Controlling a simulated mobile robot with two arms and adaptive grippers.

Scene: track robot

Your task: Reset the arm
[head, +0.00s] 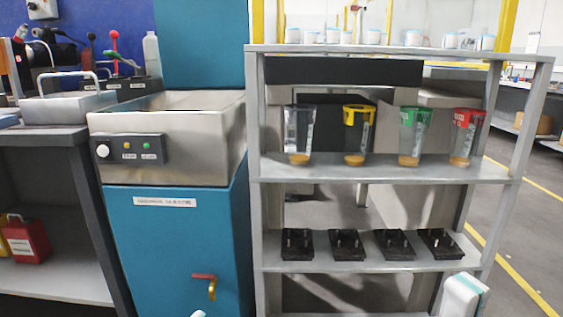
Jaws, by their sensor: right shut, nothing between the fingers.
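My right gripper (463,296) shows only in part at the bottom right edge, as a white and teal shape in front of the grey shelf rack (385,173). It is shut and holds nothing. Its fingertips are not clear to see. It is apart from the cups on the rack. My left gripper is not in view; a small white tip shows at the bottom edge, and I cannot tell what it is.
Clear cups with a clear, yellow (358,116), green (414,117) or red (467,120) rim stand on the middle shelf. Black fixtures (346,244) sit below. A metal-topped teal machine (170,240) stands left of the rack. Floor is free at the right.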

